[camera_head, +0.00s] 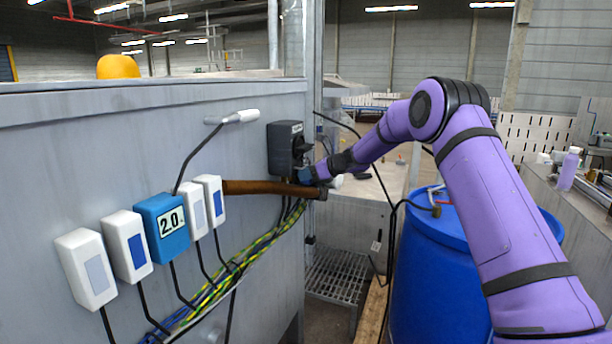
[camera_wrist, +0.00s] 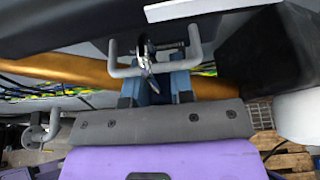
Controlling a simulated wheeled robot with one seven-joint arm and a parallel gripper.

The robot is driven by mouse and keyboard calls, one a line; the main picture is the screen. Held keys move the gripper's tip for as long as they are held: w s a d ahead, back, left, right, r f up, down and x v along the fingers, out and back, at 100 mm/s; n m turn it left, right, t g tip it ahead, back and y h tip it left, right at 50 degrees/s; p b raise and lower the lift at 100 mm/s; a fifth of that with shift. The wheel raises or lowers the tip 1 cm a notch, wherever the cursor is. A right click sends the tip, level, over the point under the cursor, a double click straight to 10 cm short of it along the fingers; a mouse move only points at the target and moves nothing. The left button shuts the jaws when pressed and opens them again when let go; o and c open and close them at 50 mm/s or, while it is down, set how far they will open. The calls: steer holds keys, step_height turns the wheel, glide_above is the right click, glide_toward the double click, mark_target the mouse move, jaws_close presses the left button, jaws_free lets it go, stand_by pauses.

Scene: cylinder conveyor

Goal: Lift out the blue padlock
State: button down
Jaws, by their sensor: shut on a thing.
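My gripper (camera_head: 314,175) reaches in from the right to the dark switch box (camera_head: 287,148) at the end of the grey cabinet. It is shut on the blue padlock (camera_head: 304,174), just below the box's knob. In the wrist view, the padlock's blue body (camera_wrist: 154,90) shows in part between the jaws (camera_wrist: 156,84), and a shiny metal shackle (camera_wrist: 146,58) stands above it near a grey U-shaped bar (camera_wrist: 125,70). I cannot tell whether the shackle still passes through anything. Most of the padlock is hidden by my gripper.
A brown pipe (camera_head: 260,187) runs close by along the grey cabinet (camera_head: 140,150), with yellow-green cables (camera_head: 262,243) below. A blue drum (camera_head: 440,280) stands under my arm.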

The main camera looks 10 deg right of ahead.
steer(key=shift+w+r, duration=0.15)
steer(key=shift+r, duration=1.2)
steer(key=s+d, duration=0.4)
steer(key=d, duration=0.1)
steer(key=shift+s+d+f, duration=0.2)
steer(key=shift+d, duration=0.05)
stand_by(0.6)
